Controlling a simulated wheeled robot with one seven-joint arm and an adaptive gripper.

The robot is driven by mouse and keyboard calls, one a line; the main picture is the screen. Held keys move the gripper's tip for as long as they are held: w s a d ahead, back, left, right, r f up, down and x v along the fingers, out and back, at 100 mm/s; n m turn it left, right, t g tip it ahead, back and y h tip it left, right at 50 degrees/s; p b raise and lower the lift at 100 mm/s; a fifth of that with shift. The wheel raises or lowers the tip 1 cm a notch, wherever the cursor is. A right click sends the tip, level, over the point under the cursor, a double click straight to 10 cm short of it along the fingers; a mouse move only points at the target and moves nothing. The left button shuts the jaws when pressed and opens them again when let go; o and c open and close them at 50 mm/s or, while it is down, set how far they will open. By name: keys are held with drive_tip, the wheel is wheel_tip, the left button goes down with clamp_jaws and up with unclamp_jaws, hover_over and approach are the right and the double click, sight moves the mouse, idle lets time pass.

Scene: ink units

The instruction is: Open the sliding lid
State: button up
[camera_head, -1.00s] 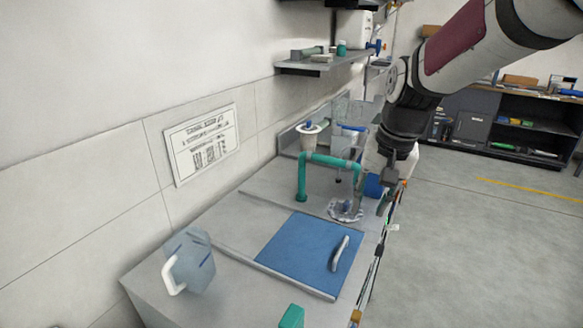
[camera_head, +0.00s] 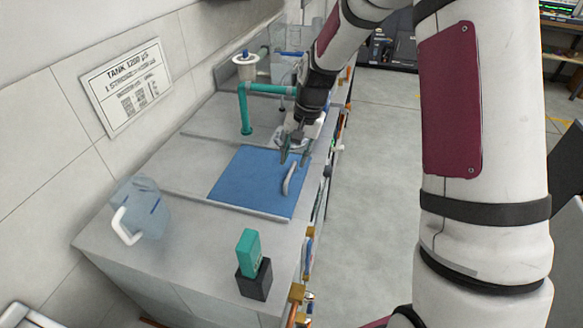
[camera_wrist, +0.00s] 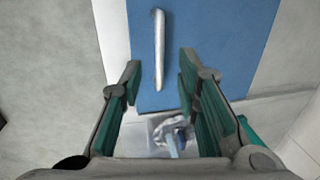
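The sliding lid (camera_head: 248,178) is a flat blue panel set in the grey counter top. Its curved pale handle (camera_head: 291,180) stands near the panel's right edge. The wrist view shows the blue lid (camera_wrist: 212,35) with the handle (camera_wrist: 159,50) running up the picture, ahead of the fingertips. My gripper (camera_head: 294,158) is just above the lid's far right part, close to the handle's far end. In the wrist view my gripper (camera_wrist: 157,80) has its fingers spread wide on either side of the handle's line, with nothing held between them.
A teal pipe (camera_head: 246,108) rises from the counter behind the lid. A clear jug with a white handle (camera_head: 148,208) stands at the left. A teal item in a black block (camera_head: 253,278) stands in front. Open floor (camera_head: 370,200) lies right of the counter.

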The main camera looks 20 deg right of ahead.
sight(290, 173)
drive_tip(key=shift+w+a+f, duration=0.1)
drive_tip(key=shift+a+f, duration=0.05)
drive_tip(key=shift+f, duration=0.7)
drive_tip(key=shift+w+a+f, duration=0.1)
drive_tip(key=shift+a+f, duration=0.05)
drive_tip(key=shift+f, duration=0.65)
drive_tip(key=shift+w+a+f, duration=0.1)
drive_tip(key=shift+a+f, duration=0.05)
drive_tip(key=shift+f, duration=0.7)
clamp_jaws()
